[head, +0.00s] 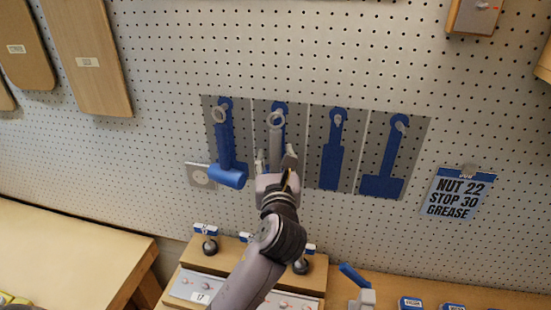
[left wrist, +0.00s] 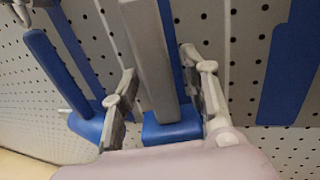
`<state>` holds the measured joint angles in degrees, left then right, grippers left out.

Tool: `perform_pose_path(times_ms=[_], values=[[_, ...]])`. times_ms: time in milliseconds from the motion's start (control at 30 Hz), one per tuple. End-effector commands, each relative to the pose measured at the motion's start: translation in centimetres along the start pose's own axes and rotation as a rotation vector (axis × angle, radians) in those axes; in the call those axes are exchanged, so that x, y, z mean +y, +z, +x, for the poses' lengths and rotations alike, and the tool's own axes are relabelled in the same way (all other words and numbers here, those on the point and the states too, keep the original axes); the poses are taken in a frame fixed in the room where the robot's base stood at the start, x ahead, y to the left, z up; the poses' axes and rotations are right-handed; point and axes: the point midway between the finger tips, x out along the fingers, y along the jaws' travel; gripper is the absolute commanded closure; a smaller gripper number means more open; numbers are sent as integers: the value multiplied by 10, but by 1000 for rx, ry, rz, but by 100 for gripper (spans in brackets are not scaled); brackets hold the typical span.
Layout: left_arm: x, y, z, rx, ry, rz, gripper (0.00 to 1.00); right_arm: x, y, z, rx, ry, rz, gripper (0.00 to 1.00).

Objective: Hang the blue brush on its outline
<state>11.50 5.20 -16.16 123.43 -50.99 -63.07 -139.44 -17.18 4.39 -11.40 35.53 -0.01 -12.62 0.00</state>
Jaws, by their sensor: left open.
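The brush shows a grey ringed handle (head: 276,132) in front of the second blue outline (head: 283,106) from the left on the pegboard. Its ring is up at the hook, and it appears to hang there. In the left wrist view its grey handle (left wrist: 150,55) runs down to a blue head (left wrist: 172,131). My left gripper (head: 275,162) is open, with one finger on each side of the lower handle. In the left wrist view, the fingers (left wrist: 163,95) stand apart from the handle. The gripper hides the brush's lower part in the head view. My right gripper is not in view.
A blue mallet (head: 228,176) hangs just left, close to my gripper. Two blue outlines (head: 331,155) (head: 382,186) to the right are empty. A sign (head: 457,194) hangs further right. Below are a wooden block with knobs (head: 205,237) and a blue-handled clamp (head: 355,277).

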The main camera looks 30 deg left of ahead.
Motion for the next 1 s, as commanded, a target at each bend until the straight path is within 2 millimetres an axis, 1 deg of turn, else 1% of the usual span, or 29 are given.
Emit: perform_pose_path(times_ms=[200, 267, 367, 467, 800, 900, 1000], values=[[0, 0, 0, 1, 0, 0, 56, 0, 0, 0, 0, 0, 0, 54], [0, -1, 0, 3, 0, 0, 56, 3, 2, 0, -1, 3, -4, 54], [0, -1, -5, 2, -1, 0, 56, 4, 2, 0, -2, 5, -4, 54], [-1, -1, -18, 2, -3, 0, 56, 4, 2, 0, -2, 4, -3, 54], [-1, -1, -89, 4, -3, -1, 56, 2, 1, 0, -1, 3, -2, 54], [-1, -1, -104, 2, -2, 0, 56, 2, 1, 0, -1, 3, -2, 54], [0, -1, -114, 2, -1, 0, 56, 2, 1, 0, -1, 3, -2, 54]])
